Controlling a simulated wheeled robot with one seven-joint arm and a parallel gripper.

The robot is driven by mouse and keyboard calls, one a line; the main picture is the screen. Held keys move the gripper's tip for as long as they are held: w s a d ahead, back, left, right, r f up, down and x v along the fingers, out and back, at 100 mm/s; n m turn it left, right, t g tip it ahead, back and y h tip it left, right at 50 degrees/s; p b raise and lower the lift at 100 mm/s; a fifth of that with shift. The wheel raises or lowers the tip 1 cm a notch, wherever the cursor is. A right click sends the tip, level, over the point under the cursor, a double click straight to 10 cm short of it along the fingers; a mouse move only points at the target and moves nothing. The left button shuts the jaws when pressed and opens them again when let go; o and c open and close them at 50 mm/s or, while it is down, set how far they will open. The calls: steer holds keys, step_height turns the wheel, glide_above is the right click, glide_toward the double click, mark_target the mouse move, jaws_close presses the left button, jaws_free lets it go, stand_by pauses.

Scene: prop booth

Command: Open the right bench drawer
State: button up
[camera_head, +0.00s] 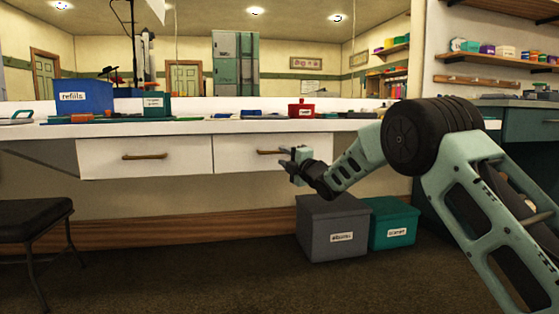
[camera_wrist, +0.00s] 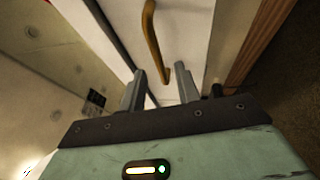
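The right bench drawer (camera_head: 232,157) has a white front and a brass bar handle (camera_head: 264,152). It looks shut, roughly level with the left drawer (camera_head: 110,160). My gripper (camera_head: 287,164) is in front of the drawer's right part and hides some of it, including the handle's right end. In the wrist view, the white drawer front (camera_wrist: 185,25) and the curved brass handle (camera_wrist: 152,40) show ahead of my gripper (camera_wrist: 160,85). The two fingers are apart with nothing held. The handle's near end appears between the fingertips; I cannot tell whether they touch it.
A grey lidded box (camera_head: 325,225) and a teal box (camera_head: 393,222) stand on the floor under the bench. A black stool (camera_head: 35,212) is at the left. The white benchtop (camera_head: 190,128) carries a blue refills bin (camera_head: 85,97) and a red container (camera_head: 301,110). Floor in front is clear.

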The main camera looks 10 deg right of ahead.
mark_target(278, 153)
steer(key=shift+b+x, duration=0.3)
steer(key=shift+x, duration=1.35)
jaws_close()
